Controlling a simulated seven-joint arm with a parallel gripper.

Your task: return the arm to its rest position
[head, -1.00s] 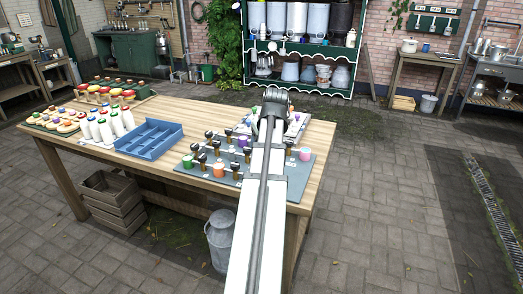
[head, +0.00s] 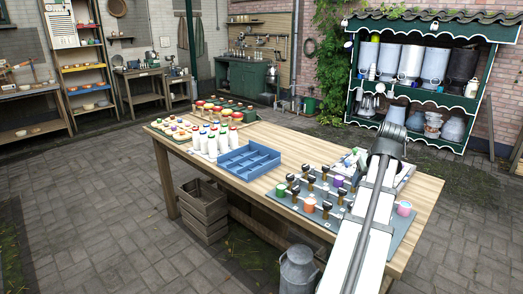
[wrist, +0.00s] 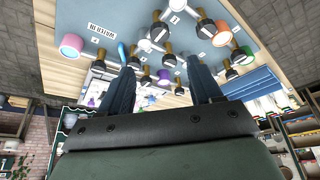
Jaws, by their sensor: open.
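My arm (head: 372,215) reaches out over the right part of the wooden table (head: 420,190) in the head view. The arm hides my gripper there. In the wrist view my gripper (wrist: 160,80) shows two dark fingers spread apart with nothing between them. Beyond the fingers lies the grey-blue board (wrist: 130,18) with several dark-topped brass pegs and coloured pieces. A pink piece (wrist: 71,45) shows at the board's left in that view.
A blue divided tray (head: 249,160) stands mid-table, beside several white bottles (head: 212,145). A wooden crate (head: 203,205) and a milk churn (head: 298,270) stand on the floor by the table. A green shelf (head: 420,95) with churns is behind.

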